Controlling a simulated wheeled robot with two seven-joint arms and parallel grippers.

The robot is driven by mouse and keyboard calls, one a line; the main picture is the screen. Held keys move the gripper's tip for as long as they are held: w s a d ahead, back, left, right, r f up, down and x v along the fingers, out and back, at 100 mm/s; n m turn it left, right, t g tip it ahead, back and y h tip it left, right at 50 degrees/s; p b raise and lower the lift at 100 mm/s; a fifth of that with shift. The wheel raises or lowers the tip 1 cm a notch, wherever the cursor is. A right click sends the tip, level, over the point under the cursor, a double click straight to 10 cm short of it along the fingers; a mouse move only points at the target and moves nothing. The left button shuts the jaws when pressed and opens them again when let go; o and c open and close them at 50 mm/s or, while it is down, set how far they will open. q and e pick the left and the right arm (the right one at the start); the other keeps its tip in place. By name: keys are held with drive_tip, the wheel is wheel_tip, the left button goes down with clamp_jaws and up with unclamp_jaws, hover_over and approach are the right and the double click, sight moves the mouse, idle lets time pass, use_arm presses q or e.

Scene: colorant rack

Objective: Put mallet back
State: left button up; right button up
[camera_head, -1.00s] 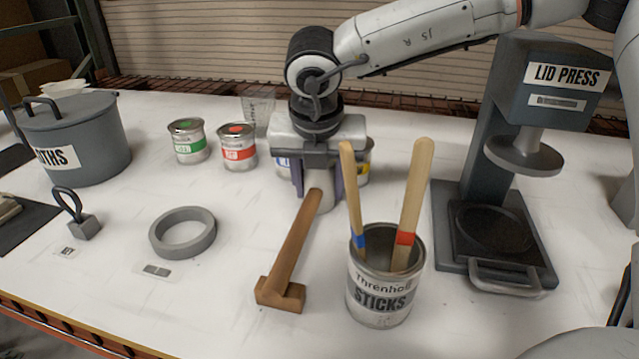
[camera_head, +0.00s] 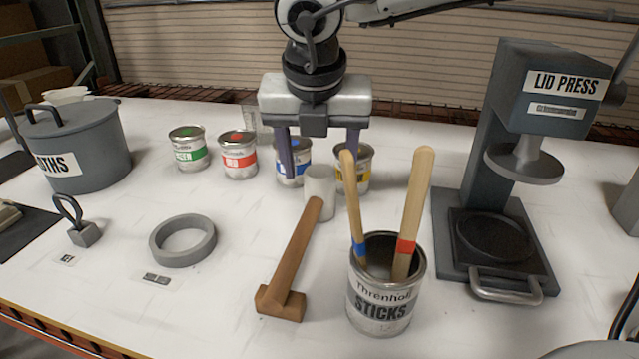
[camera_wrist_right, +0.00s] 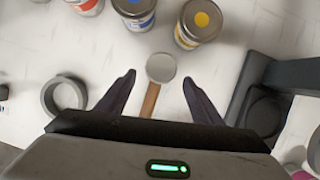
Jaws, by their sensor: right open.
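The mallet lies on the white table in the head view, with a brown wooden handle (camera_head: 293,250) and a pale grey cylindrical head (camera_head: 320,190) at its far end. A wooden crosspiece (camera_head: 280,302) is at its near end. The head also shows in the right wrist view (camera_wrist_right: 161,68). My right gripper (camera_head: 319,160) is open and empty above the head, its two dark fingers spread to either side and apart from it. In the right wrist view the fingertips (camera_wrist_right: 159,78) flank the head. My left gripper is not in view.
A sticks can (camera_head: 380,305) with two wooden sticks stands close right of the handle. Blue (camera_head: 292,165) and yellow (camera_head: 357,170) paint cans stand behind the head. A grey ring (camera_head: 183,240) lies left, the lid press (camera_head: 500,200) stands right. Table between ring and handle is clear.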

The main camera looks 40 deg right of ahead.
drive_tip(key=shift+v, duration=2.2)
